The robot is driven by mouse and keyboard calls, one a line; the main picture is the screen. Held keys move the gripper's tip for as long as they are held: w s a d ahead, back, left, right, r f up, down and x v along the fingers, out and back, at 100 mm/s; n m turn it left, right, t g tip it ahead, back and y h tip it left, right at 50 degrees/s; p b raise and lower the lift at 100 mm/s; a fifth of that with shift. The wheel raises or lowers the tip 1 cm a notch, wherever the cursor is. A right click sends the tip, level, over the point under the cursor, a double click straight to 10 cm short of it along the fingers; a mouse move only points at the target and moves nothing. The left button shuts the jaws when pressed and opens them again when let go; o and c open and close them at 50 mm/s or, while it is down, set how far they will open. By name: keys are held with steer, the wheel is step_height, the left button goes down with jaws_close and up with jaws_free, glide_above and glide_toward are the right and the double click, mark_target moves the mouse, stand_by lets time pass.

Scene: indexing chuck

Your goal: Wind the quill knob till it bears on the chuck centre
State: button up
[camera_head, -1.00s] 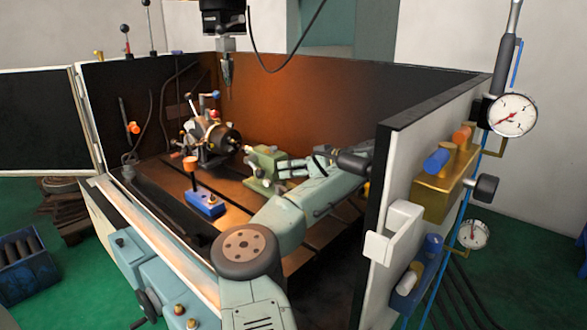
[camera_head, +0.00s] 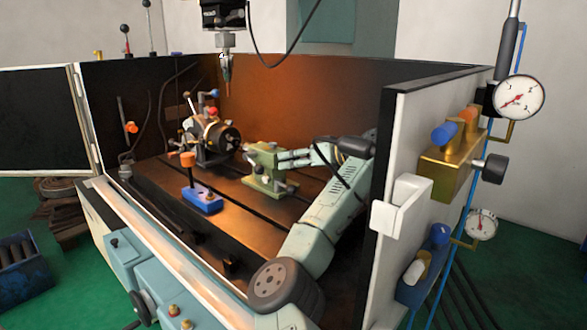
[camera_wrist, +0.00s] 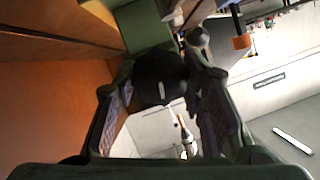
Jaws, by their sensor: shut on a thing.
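The green tailstock (camera_head: 262,162) stands on the slotted machine table, to the right of the chuck. The chuck (camera_head: 228,138), dark and round-faced, sits on its indexing head (camera_head: 203,137). My gripper (camera_head: 281,157) reaches in from the right to the tailstock's near end. In the wrist view, the black round quill knob (camera_wrist: 158,72) with a pale mark sits between my fingers (camera_wrist: 160,95), and they are shut on it. The green tailstock body (camera_wrist: 142,25) lies just beyond. Whether the quill tip touches the chuck centre is too small to tell.
A blue block with an orange-topped post (camera_head: 203,198) stands on the table in front of the tailstock. A white and black enclosure wall (camera_head: 395,160) rises to the right of my arm. A spindle (camera_head: 225,65) hangs above the chuck.

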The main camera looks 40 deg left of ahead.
steer(key=shift+d+f+m+g, duration=0.1)
steer(key=shift+f+m+g, duration=0.2)
steer(key=shift+f+m, duration=0.1)
steer(key=shift+s, duration=0.1)
steer(key=shift+f, duration=0.1)
steer(key=o, duration=1.2)
steer(key=shift+r, duration=0.2)
step_height(320, 180, up, 10)
steer(key=shift+f, duration=0.1)
